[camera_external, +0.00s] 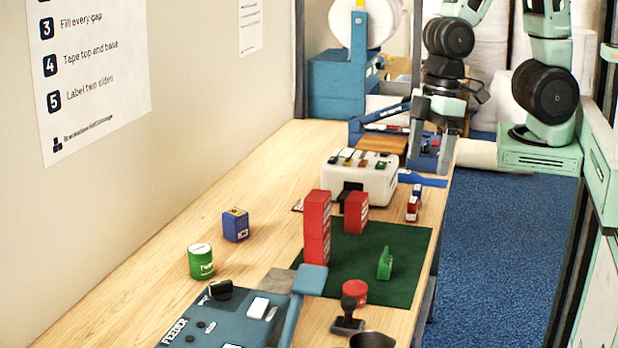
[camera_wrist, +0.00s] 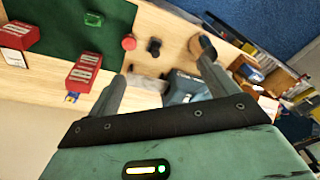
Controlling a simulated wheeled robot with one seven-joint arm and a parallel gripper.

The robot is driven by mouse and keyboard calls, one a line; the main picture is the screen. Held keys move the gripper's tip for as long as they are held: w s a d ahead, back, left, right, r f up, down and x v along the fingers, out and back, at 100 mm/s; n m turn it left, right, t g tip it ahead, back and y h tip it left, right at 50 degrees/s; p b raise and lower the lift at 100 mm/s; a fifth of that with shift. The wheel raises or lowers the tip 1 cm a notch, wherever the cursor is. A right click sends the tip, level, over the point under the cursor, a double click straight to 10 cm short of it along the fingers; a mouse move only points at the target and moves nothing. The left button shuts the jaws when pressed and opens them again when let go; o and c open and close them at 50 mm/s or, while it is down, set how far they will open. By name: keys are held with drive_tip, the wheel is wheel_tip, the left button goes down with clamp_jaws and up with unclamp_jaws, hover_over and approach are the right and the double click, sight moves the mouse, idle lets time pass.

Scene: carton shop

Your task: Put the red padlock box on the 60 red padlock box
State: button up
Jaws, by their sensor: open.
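A tall red stack (camera_external: 317,228), seemingly of red padlock boxes, stands upright at the left edge of the green mat (camera_external: 405,262). A shorter red box (camera_external: 356,212) stands just behind it to the right, apart from it. In the wrist view the tall stack (camera_wrist: 83,73) and the shorter red box (camera_wrist: 18,35) show from above, with pale markings on top. I cannot read any number on either. My gripper (camera_external: 429,163) is open and empty, above the far end of the bench, behind the white machine and away from both. Its spread fingers (camera_wrist: 160,68) show in the wrist view.
A white machine (camera_external: 362,178) stands between my gripper and the red boxes. A blue box (camera_external: 235,225) and green can (camera_external: 201,261) stand left. The feeder (camera_external: 225,318) and a stamp (camera_external: 348,318) are in front.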

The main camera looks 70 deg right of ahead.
drive_tip(key=s+d+r+g+h, duration=0.1)
drive_tip(key=s+r, duration=0.2)
drive_tip(key=s, duration=0.2)
drive_tip(key=shift+d, duration=0.25)
wheel_tip(320, 180, down, 14)
drive_tip(key=b, duration=1.3)
drive_tip(key=shift+r+b, duration=0.25)
drive_tip(key=shift+b, duration=0.1)
